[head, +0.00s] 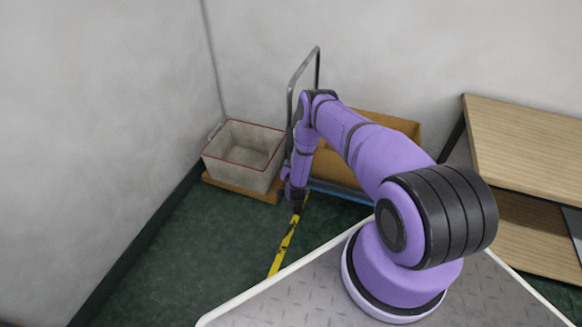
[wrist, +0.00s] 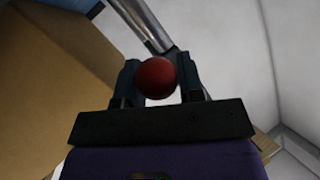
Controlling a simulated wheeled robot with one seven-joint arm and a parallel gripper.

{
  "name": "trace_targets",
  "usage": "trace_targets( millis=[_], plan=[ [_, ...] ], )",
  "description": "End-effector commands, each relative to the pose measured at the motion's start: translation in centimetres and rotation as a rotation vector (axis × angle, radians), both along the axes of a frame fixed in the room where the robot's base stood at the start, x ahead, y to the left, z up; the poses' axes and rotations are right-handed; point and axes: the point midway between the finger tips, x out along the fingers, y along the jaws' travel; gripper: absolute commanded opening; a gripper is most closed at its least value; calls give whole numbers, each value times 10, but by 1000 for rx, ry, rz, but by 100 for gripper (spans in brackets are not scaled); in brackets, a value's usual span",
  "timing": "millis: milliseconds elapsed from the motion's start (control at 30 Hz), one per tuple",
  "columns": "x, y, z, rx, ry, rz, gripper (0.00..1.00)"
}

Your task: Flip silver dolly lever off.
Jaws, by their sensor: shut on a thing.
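The dolly stands near the corner in the head view, with a silver hoop handle (head: 303,68) and a blue deck (head: 338,189). In the wrist view a round red knob (wrist: 156,78) sits between the two dark fingers of my gripper (wrist: 159,70), which are shut on it. A silver bar (wrist: 146,24) runs up and left from behind the knob; how the two join is hidden. In the head view my gripper (head: 292,190) is low at the dolly's left end, and my arm hides the knob and lever there.
A brown carton (head: 400,125) stands on the dolly, behind my arm. A pale crate with a red rim (head: 240,143) sits on a wooden base to the left. A wooden shelf unit (head: 525,140) stands right. Green floor with yellow-black tape (head: 284,243) lies open in front.

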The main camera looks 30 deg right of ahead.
Motion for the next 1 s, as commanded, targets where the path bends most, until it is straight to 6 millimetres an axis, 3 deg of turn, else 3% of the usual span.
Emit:
trace_targets(
  millis=[600,1000],
  plan=[
    [-13,15,52,403,315,0,0],
    [-14,17,66,424,332,0,0]
  ],
)
